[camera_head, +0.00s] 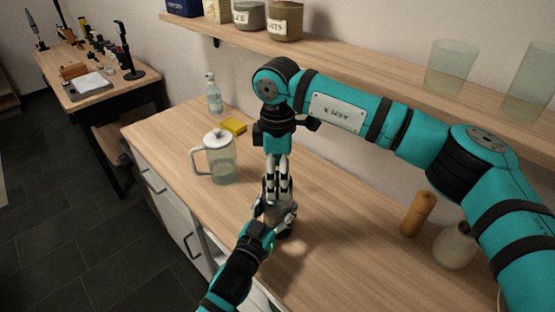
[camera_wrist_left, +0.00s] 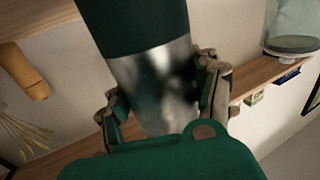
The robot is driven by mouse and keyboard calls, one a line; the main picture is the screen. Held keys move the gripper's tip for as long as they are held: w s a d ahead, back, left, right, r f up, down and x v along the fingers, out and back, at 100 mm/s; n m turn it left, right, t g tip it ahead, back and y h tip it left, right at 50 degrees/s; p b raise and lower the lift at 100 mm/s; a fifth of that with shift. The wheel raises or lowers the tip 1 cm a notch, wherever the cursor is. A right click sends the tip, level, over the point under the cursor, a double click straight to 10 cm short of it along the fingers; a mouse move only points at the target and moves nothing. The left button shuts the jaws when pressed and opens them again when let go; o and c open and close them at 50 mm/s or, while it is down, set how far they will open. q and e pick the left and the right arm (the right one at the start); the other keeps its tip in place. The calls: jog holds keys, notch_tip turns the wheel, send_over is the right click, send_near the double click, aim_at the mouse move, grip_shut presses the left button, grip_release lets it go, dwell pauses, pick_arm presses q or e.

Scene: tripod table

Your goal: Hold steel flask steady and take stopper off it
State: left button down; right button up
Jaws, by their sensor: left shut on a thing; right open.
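The steel flask (camera_head: 284,221) stands on the wooden counter (camera_head: 335,262), largely covered by my grippers in the head view. My left gripper (camera_head: 272,212) comes from the front and is shut around its body. In the left wrist view the shiny steel flask (camera_wrist_left: 158,88), with a dark green band, sits between the left fingers (camera_wrist_left: 162,105). My right gripper (camera_head: 278,190) points straight down over the flask top, fingers open. The stopper is not clearly visible; the right fingers hide the flask's top, and I cannot tell whether they touch it.
A glass jug (camera_head: 218,160), a yellow block (camera_head: 234,126) and a clear bottle (camera_head: 214,95) stand left of my arms. A wooden mill (camera_head: 418,214) and a pale round vase (camera_head: 455,246) stand right. A shelf (camera_head: 330,62) runs behind my right arm.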

aim_at(278, 211)
jog(key=shift+f, duration=1.45)
jog(key=shift+c, duration=0.3)
